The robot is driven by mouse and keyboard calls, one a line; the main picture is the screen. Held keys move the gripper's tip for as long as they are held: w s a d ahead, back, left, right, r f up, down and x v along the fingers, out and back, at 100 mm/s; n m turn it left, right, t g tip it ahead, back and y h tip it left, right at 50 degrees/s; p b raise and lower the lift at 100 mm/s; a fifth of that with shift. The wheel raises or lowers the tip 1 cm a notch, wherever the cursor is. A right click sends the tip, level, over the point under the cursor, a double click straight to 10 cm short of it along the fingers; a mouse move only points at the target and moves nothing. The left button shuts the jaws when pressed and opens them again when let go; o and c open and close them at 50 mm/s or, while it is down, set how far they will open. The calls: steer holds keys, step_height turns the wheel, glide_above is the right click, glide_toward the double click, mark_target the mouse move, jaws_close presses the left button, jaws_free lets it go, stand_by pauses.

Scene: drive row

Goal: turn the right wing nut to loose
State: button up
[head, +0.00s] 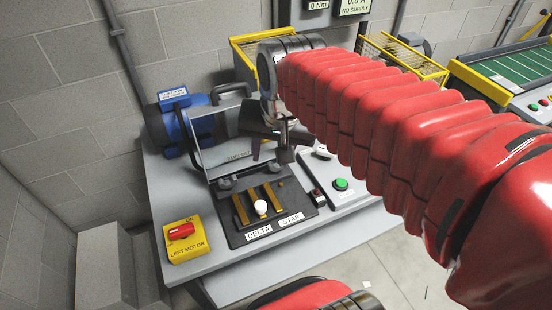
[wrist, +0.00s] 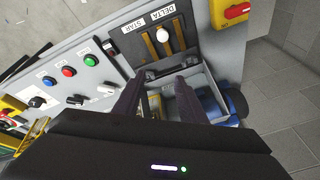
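My gripper (head: 284,150) hangs in front of the right part of a grey box-like cover (head: 207,158) behind the DELTA/STAR plate. In the wrist view its two dark fingers (wrist: 160,80) are spread apart with a gap between them, over the cover's edge (wrist: 211,86). A small dark knob-like part (head: 225,184) sits at the cover's lower left front; it may be a wing nut. I see nothing held.
The black DELTA/STAR plate (head: 243,230) carries brass bars and a white-knobbed lever (head: 261,207). A yellow LEFT MOTOR switch box (head: 187,240) stands at the left. A blue motor (head: 166,133) is behind. A green button panel (head: 341,184) is at right.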

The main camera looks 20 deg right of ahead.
steer(key=w+d+f+m+g, duration=0.2)
steer(key=w+d+m, duration=0.2)
steer(key=w+m, duration=0.4)
steer(key=m+g, duration=0.2)
steer(key=m, duration=0.3)
glide_above(277, 167)
steer(key=w, duration=0.1)
steer(key=f, duration=0.5)
steer(key=shift+w+d, duration=0.1)
steer(key=shift+d, duration=0.15)
steer(key=shift+f, duration=0.15)
step_height(277, 167, down, 14)
steer(key=shift+r, duration=0.2)
jaws_close()
